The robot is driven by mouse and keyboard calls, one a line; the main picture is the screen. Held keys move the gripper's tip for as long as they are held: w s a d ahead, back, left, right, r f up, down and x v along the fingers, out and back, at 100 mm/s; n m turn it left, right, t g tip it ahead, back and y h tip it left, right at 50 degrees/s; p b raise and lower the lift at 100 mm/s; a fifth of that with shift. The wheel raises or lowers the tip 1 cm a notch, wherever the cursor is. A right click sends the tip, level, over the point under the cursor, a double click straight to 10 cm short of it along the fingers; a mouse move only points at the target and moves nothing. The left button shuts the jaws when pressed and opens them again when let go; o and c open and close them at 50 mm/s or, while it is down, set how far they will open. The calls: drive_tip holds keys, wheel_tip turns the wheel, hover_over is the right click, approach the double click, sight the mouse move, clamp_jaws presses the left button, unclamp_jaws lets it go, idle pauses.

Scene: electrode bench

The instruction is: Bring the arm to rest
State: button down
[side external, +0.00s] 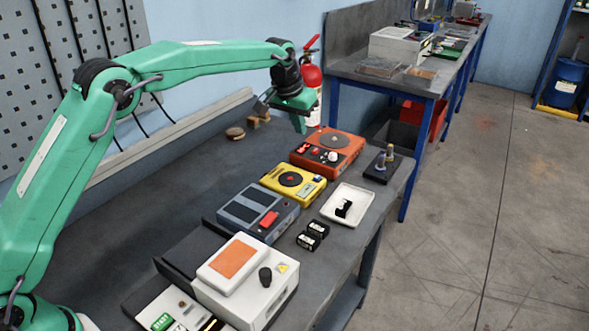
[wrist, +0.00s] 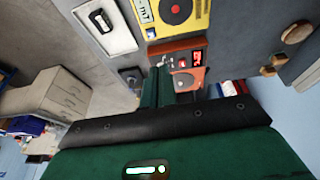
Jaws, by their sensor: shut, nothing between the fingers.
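My green arm reaches over the dark bench (side external: 130,215) from the left in the side external view. My gripper (side external: 300,125) points down above the far part of the bench, near the orange device (side external: 328,152). The gripper is shut and holds nothing. In the wrist view my gripper (wrist: 157,68) shows its green fingers close together, in front of the orange device (wrist: 186,75). How far the fingertips are above the bench is hard to tell.
A yellow device (side external: 293,184), a grey-blue device (side external: 250,210) and a white device with an orange pad (side external: 255,290) stand in a row. A white tray (side external: 365,203) holds a black item. The bench's left side is mostly clear.

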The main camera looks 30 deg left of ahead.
drive_tip(key=s+a+r+t, duration=0.1)
drive_tip(key=s+a+r, duration=0.2)
drive_tip(key=s+r, duration=0.5)
drive_tip(key=s+a+r, duration=0.3)
drive_tip(key=s+r, duration=0.1)
drive_tip(key=s, duration=0.8)
drive_tip(key=s+a+f, duration=0.1)
drive_tip(key=s+f, duration=0.2)
drive_tip(key=s, duration=0.8)
drive_tip(key=s+a+f, duration=0.2)
drive_tip(key=s+f, duration=0.2)
drive_tip(key=s, duration=0.7)
drive_tip(key=shift+s+t+y, duration=0.3)
drive_tip(key=shift+s+t, duration=0.1)
drive_tip(key=shift+f, duration=0.1)
